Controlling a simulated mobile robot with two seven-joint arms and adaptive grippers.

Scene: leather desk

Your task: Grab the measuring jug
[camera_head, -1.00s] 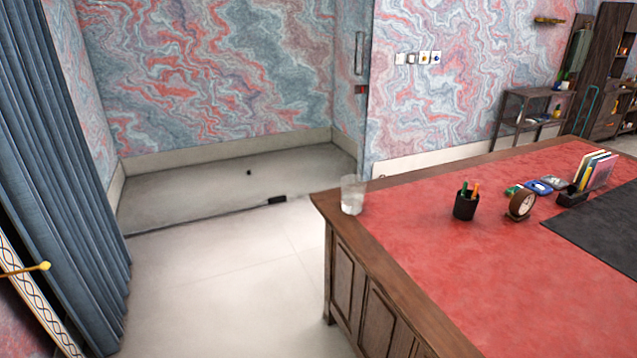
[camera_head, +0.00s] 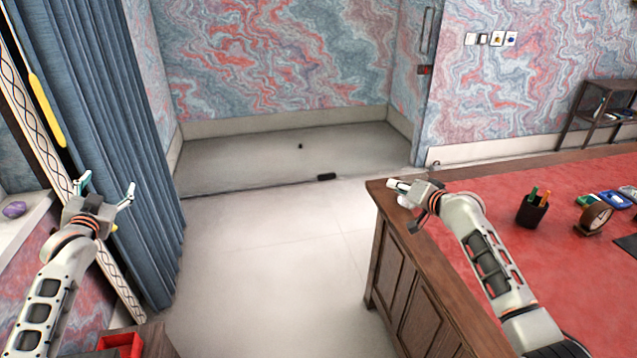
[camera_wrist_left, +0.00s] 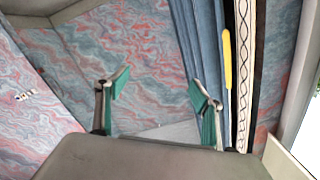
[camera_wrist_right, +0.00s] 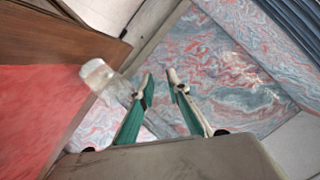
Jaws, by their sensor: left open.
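The clear measuring jug (camera_wrist_right: 103,78) stands near the corner of the red-topped desk (camera_head: 484,190). In the right wrist view it is just left of my right gripper (camera_wrist_right: 160,84), apart from the fingers. My right gripper (camera_head: 402,202) is over the desk corner in the head view and largely hides the jug there. Its fingers are partly apart with nothing between them. My left gripper (camera_head: 106,188) is open and empty at the far left, in front of the curtain. It also shows open in the left wrist view (camera_wrist_left: 160,85).
A black pen cup (camera_head: 531,210) and a brown tape roll (camera_head: 596,218) stand on the desk, right of my right arm. A blue curtain (camera_head: 125,150) hangs behind my left gripper. The floor (camera_head: 270,250) between the arms is clear.

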